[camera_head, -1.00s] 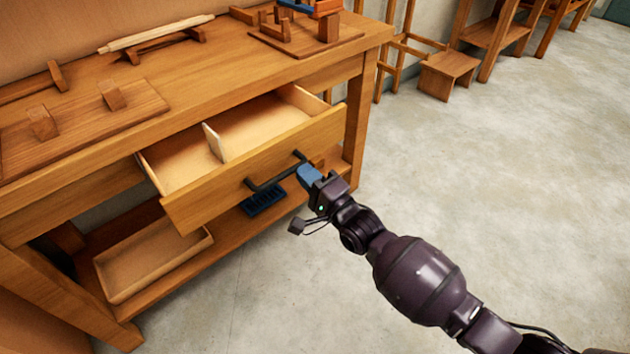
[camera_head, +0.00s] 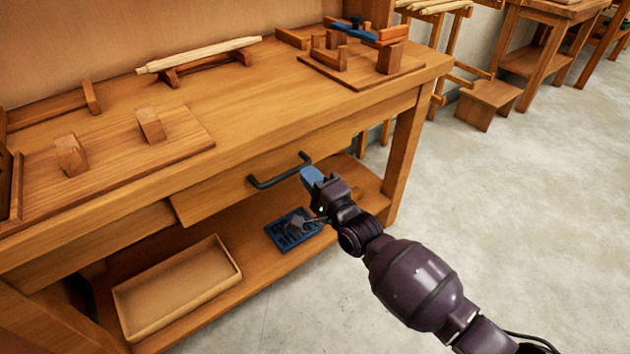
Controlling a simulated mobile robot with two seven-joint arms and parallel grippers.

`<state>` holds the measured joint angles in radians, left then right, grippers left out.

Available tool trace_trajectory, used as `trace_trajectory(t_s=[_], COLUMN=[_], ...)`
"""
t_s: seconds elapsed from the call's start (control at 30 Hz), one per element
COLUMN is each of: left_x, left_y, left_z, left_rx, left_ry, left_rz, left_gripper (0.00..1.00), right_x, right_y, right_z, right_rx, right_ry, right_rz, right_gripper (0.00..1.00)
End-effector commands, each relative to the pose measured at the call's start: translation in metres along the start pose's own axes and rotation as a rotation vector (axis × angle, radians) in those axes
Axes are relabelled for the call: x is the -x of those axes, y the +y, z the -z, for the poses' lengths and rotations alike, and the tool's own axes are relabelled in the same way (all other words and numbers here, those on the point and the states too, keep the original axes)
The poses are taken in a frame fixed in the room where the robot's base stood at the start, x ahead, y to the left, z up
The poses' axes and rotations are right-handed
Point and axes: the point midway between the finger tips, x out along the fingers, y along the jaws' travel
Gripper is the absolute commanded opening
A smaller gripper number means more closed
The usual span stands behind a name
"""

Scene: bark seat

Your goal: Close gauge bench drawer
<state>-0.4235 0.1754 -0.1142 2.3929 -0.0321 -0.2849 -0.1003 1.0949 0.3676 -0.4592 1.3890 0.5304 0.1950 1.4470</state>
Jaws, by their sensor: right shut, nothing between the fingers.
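The bench drawer (camera_head: 225,188) has a plain wooden front with a dark bar handle (camera_head: 280,172). Its front sits under the bench top (camera_head: 240,95), and no interior shows. The left end of the front seems to stand slightly proud of the bench frame; I cannot tell exactly how far. My right gripper (camera_head: 311,177) is shut and empty, its blue fingertips at the right end of the handle, close to the drawer front. I cannot tell whether they touch. My left gripper is not in view.
A shallow wooden tray (camera_head: 180,290) and a blue tray (camera_head: 293,229) sit on the lower shelf. Wooden fixtures and a pale rod (camera_head: 200,54) lie on the bench top. A small stool (camera_head: 488,100) stands beyond; the floor at right is clear.

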Motion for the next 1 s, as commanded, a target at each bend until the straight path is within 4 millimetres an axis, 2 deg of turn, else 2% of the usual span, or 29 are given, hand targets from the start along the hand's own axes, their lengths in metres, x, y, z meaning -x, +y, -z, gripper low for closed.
trace_trajectory(t_s=[0.67, 1.0], left_x=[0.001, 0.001], left_y=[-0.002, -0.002], left_z=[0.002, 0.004], left_rx=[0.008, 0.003], left_ry=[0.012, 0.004], left_rz=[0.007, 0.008], left_gripper=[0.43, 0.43], right_x=[-0.009, 0.001], right_y=[-0.003, -0.001], right_z=[0.001, -0.008], right_rx=[0.002, 0.000], right_ry=[0.001, 0.001], right_rz=[0.005, 0.004], right_gripper=[0.00, 0.00])
